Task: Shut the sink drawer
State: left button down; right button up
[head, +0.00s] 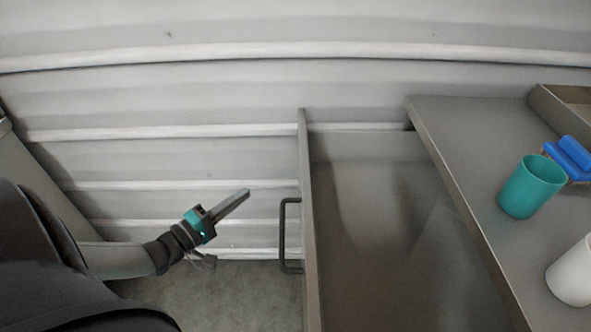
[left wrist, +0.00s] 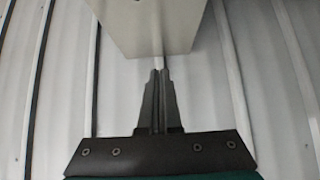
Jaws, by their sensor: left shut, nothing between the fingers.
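The sink drawer (head: 375,220) is a grey open-topped box, pulled out from under the counter in the head view. Its front panel (head: 309,225) faces left and carries a dark bar handle (head: 284,235). I see no contents in the visible part of the drawer. My left gripper (head: 246,192) is shut and empty, to the left of the front panel and a little above the handle in the picture, apart from both. In the left wrist view the shut fingers (left wrist: 158,75) point towards a pale grey box-like part (left wrist: 150,28). My right gripper is not in view.
The grey counter (head: 440,125) lies right of the drawer. On it stand a teal cup (head: 531,187), a white cup (head: 572,275), a blue item (head: 568,157) and a tray (head: 560,105). A ribbed pale wall (head: 200,90) runs behind. Bare floor (head: 235,290) shows left of the drawer.

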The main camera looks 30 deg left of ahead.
pick_arm(q)
jog(key=w+d+b, duration=0.3)
jog(key=w+d, duration=0.2)
jog(key=w, duration=0.6)
jog(key=shift+w+d, duration=0.15)
jog(key=shift+w, duration=0.05)
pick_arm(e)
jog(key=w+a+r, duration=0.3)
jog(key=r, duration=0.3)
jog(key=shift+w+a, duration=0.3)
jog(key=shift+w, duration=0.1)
